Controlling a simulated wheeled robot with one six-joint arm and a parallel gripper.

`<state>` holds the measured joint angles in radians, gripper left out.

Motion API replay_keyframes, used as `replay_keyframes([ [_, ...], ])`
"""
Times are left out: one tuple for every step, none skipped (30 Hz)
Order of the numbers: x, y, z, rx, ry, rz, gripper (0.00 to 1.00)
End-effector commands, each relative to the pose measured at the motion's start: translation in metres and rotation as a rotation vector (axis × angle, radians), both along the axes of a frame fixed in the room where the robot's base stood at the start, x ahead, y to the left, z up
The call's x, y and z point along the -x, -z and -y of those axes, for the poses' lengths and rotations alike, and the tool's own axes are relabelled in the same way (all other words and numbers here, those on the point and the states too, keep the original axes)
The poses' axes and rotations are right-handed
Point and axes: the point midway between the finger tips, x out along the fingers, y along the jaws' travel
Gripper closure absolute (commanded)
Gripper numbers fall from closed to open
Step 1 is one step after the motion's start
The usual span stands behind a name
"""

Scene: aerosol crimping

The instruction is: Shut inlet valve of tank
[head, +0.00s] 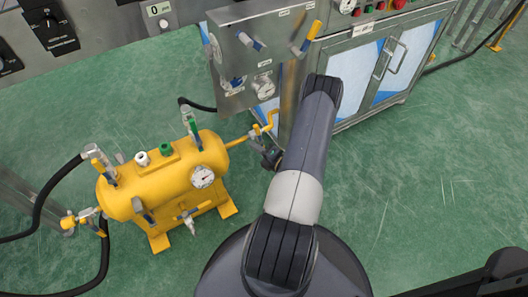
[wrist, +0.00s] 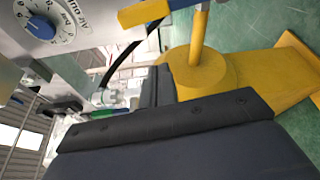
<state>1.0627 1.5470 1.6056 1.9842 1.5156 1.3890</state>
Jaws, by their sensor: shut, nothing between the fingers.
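The yellow tank (head: 165,183) lies on its yellow stand on the green floor at the left of the head view, with a round gauge (head: 202,177) on its near side. Several small valves with levers sit on it. A yellow pipe (head: 236,143) runs from its right end to a small valve (head: 255,131) beside the steel panel. I cannot tell which valve is the inlet. My gripper (head: 271,158) is shut and empty, just below this pipe valve, partly hidden by my arm. In the wrist view a yellow bar (wrist: 145,12) crosses the top edge.
A steel panel (head: 238,62) with knobs and gauges stands behind the pipe, beside a cabinet (head: 372,65). A blue knob (wrist: 40,28) shows in the wrist view. Black hoses (head: 55,185) lie at the left. The floor (head: 430,170) at right is clear.

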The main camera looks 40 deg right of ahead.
Motion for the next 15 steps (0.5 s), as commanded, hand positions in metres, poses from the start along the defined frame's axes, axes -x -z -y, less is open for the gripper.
replay_keyframes([
  [-0.011,0.002,-0.002,0.003,-0.005,0.0,1.0],
  [-0.017,0.003,-0.003,0.003,-0.006,0.0,1.0],
  [-0.024,0.003,-0.004,0.003,-0.005,0.0,1.0],
  [-0.03,0.004,-0.004,0.003,-0.006,0.0,1.0],
  [-0.036,0.004,-0.004,0.004,-0.005,0.0,1.0],
  [-0.043,0.004,-0.005,0.004,-0.005,0.001,1.0],
  [-0.046,0.004,-0.004,0.004,-0.003,0.002,1.0],
  [-0.042,0.002,0.006,0.004,0.005,0.002,1.0],
  [-0.039,0.001,0.012,0.004,0.005,0.001,1.0],
  [-0.038,0.0,0.017,0.004,0.006,0.001,1.0],
  [-0.037,-0.001,0.02,0.003,0.004,0.001,1.0],
  [-0.036,-0.002,0.024,0.003,0.003,0.002,1.0],
  [-0.035,-0.002,0.026,0.003,0.003,0.002,1.0],
  [-0.035,-0.003,0.028,0.003,0.003,0.002,1.0],
  [-0.034,-0.004,0.03,0.002,0.001,0.001,1.0],
])
